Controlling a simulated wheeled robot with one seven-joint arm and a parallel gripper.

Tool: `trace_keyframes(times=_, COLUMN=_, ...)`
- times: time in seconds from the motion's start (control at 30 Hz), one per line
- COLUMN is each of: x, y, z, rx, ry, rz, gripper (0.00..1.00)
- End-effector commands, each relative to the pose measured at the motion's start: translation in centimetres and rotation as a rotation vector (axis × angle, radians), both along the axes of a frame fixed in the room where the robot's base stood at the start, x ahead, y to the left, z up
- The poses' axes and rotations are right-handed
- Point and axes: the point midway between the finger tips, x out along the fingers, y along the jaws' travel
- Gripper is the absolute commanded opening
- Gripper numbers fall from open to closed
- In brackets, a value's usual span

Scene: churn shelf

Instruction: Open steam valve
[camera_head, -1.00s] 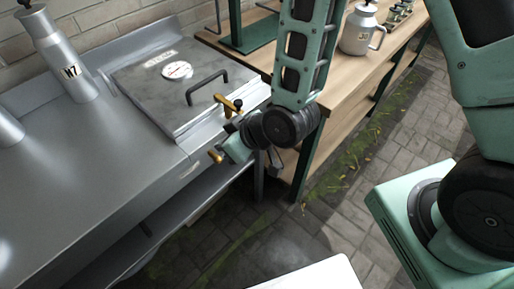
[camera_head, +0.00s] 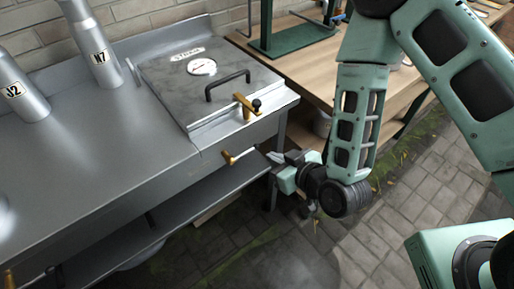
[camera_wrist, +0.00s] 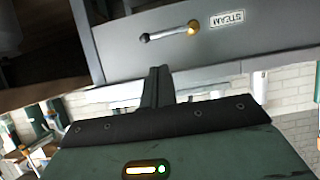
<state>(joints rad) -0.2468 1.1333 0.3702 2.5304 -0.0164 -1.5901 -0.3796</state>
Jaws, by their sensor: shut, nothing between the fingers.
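The steam valve (camera_head: 238,154) is a small brass lever on the front face of the steel counter, below the lidded box. In the wrist view the valve (camera_wrist: 170,33) shows a brass hub, a thin arm lying nearly level and a dark knob at its left end, beside a STEAM label (camera_wrist: 228,18). My gripper (camera_head: 272,157) is just right of the valve in the head view, apart from it. In the wrist view my gripper (camera_wrist: 158,72) has its fingers together and empty, pointing at the panel below the lever.
A steel lid (camera_head: 205,75) with a dial, a black handle and a brass latch (camera_head: 245,105) sits above the valve. Metal canisters N7 (camera_head: 98,55) and J2 (camera_head: 25,95) stand at the left. A wooden bench (camera_head: 305,70) is behind my arm. The paved floor in front is open.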

Motion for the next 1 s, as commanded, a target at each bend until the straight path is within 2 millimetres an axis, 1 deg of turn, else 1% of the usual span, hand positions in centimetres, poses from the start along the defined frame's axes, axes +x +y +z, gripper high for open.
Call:
trace_keyframes(times=0.17, x=1.1, y=0.7, z=-0.5, rx=0.001, ry=-0.002, rz=-0.001, gripper=0.00)
trace_keyframes(times=0.5, x=5.5, y=3.7, z=-3.0, rx=0.002, ry=-0.001, rz=0.000, gripper=0.00)
trace_keyframes(times=0.63, x=6.7, y=4.5, z=-3.7, rx=0.001, ry=0.000, rz=0.000, gripper=0.00)
trace_keyframes(times=0.8, x=7.4, y=5.0, z=-4.2, rx=0.000, ry=0.000, rz=0.001, gripper=0.00)
trace_keyframes(times=1.0, x=7.5, y=5.1, z=-4.3, rx=0.000, ry=0.000, rz=0.001, gripper=0.00)
